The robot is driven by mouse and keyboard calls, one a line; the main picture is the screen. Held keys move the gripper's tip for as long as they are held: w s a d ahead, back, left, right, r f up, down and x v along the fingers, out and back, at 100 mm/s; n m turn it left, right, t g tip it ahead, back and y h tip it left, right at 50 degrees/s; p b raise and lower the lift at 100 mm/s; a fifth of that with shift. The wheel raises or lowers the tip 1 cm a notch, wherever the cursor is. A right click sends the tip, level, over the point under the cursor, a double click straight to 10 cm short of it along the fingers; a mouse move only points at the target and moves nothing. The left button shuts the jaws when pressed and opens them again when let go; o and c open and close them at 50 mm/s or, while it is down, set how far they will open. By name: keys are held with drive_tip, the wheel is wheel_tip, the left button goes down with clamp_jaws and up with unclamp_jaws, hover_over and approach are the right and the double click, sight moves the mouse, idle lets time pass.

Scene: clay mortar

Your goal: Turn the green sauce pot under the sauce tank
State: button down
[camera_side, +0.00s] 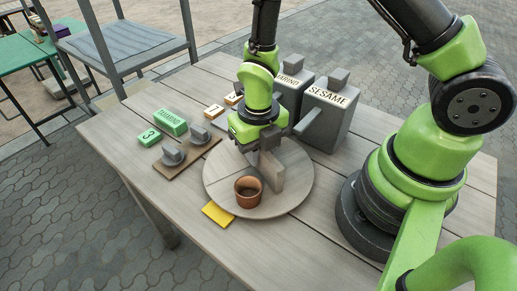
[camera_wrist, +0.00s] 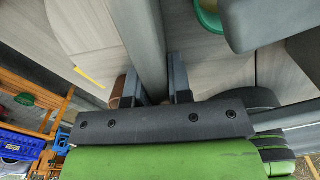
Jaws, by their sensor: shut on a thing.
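A round wooden turntable (camera_side: 225,186) lies on the table with an upright grey divider (camera_side: 277,178) across it. My gripper (camera_side: 262,152) is shut on the divider; in the wrist view its two fingers (camera_wrist: 155,88) stand on either side of the grey divider (camera_wrist: 143,35). A green pot (camera_wrist: 207,16) shows in part at the top of the wrist view, partly covered by a grey block. I cannot see it in the side view. A brown pot (camera_side: 248,194) stands on the turntable's near side. Two grey sauce tanks, one marked SESAME (camera_side: 325,118) and one partly hidden (camera_side: 290,92), stand behind the turntable.
A yellow marker (camera_side: 218,214) lies at the turntable's near-left edge. Left of it are a board with two grey knob-like pieces (camera_side: 173,155), green labelled blocks (camera_side: 170,122) and small orange-edged number blocks (camera_side: 214,111). The table's front left is clear.

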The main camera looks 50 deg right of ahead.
drive_tip(key=shift+n, duration=1.4)
drive_tip(key=c, duration=1)
unclamp_jaws()
drive_tip(key=shift+c, duration=0.2)
wheel_tip(320, 180, up, 10)
drive_tip(key=shift+f, duration=0.1)
